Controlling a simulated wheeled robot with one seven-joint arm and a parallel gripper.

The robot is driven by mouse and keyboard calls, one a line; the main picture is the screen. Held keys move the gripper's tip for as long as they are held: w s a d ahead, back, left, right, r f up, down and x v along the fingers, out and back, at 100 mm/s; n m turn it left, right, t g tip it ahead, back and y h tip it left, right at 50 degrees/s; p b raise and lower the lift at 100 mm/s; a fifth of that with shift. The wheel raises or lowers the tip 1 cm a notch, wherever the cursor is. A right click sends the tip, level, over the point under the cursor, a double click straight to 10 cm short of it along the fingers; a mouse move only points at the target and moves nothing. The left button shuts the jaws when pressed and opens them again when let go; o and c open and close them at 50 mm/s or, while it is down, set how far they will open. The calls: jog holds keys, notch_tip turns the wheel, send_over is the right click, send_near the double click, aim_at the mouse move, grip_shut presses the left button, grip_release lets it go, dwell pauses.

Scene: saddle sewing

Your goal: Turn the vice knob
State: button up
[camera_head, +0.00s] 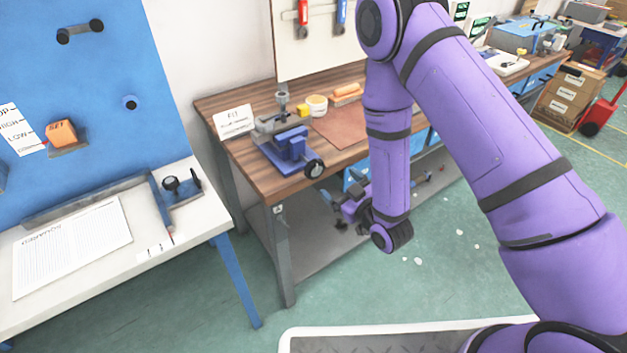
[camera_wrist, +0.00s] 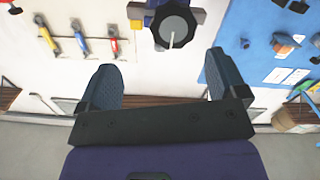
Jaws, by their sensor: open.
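The vice (camera_head: 288,150) is blue with grey metal parts and sits on the near corner of the wooden workbench (camera_head: 238,160). Its round black vice knob (camera_head: 314,168) sticks out past the bench's front edge. In the wrist view the vice knob (camera_wrist: 174,25) faces the camera at the top, with a white pointer line on its face. My gripper (camera_head: 345,208) is below and to the right of the knob, in front of the bench. In the wrist view my gripper (camera_wrist: 162,68) has its two blue-grey fingers wide apart. Nothing is between them, and the knob appears beyond their tips.
A white card (camera_head: 234,121), a small tub (camera_head: 316,105) and a brown mat (camera_head: 352,125) are on the bench. A lower shelf (camera_head: 330,235) is under it. A white table (camera_head: 75,245) with a blue pegboard stands at left. The green floor in front is mostly clear.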

aim_at(317, 173)
jog(key=x, duration=0.3)
jog(key=a+x, duration=0.1)
jog(key=x, duration=0.2)
jog(key=s+f+x, duration=0.1)
jog(key=x, duration=0.2)
jog(key=shift+w+a, duration=0.15)
jog(key=shift+a, duration=0.05)
jog(key=c, duration=0.9)
